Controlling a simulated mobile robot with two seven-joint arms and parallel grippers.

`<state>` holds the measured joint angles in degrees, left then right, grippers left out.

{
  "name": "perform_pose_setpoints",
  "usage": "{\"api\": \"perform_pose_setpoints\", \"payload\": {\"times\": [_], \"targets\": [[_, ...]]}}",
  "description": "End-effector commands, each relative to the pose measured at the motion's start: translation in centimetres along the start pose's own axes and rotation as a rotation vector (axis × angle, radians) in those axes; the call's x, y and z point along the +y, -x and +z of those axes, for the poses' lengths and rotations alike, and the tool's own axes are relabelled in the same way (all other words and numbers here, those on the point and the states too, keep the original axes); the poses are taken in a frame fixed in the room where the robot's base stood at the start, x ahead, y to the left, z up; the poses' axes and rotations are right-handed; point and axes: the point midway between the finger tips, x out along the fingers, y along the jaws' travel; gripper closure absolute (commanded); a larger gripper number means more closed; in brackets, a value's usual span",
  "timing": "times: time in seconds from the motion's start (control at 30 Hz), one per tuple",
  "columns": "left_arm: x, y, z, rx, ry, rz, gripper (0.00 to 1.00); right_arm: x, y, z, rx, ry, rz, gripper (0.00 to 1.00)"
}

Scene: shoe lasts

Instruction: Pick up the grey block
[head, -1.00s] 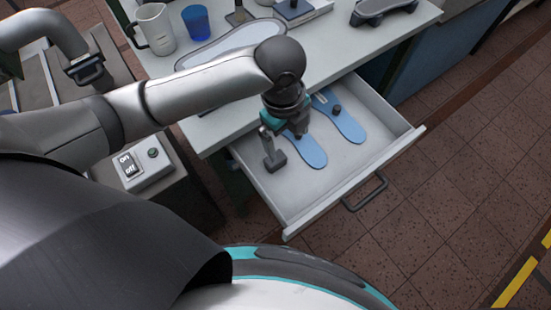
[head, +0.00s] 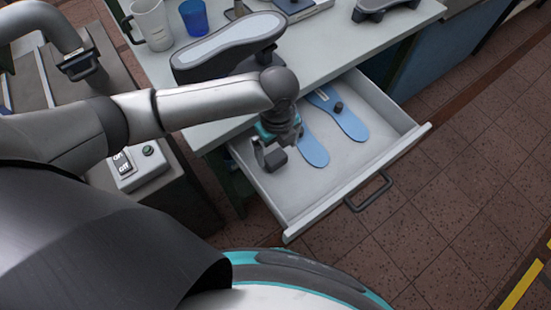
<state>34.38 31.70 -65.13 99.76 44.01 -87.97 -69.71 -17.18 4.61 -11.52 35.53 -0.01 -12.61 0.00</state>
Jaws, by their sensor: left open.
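My left gripper (head: 268,153) hangs over the left part of the open drawer (head: 310,210), pointing down, with its jaws open. Its fingers are dark at the tips, and I see nothing clearly held between them. Two blue insoles lie in the drawer; the right one (head: 347,122) has a small dark knob (head: 338,107) on it. The left one (head: 314,150) is partly hidden by the gripper. I cannot make out a grey block with certainty; the gripper may hide part of the drawer floor. My right gripper is not in view.
The worktop above the drawer holds a grey shoe form (head: 225,48) with a pale sole, a mug (head: 152,25) and a blue cup (head: 194,17). A switch box (head: 135,168) stands left of the drawer. The drawer's front right floor is clear.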

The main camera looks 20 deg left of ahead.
Motion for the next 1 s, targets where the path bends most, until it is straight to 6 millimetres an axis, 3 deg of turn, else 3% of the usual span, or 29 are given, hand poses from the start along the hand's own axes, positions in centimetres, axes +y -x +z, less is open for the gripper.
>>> {"api": "perform_pose_setpoints", "payload": {"times": [0.3,0.6,1.0], "targets": [[0.2,-4.5,0.4,0.000,-0.001,0.002,0.00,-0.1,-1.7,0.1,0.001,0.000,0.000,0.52],[0.2,-4.8,0.4,-0.001,-0.001,0.001,0.00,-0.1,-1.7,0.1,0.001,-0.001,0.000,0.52],[0.2,-4.8,0.4,-0.001,-0.001,0.001,0.45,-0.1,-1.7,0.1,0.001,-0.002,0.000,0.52]]}}
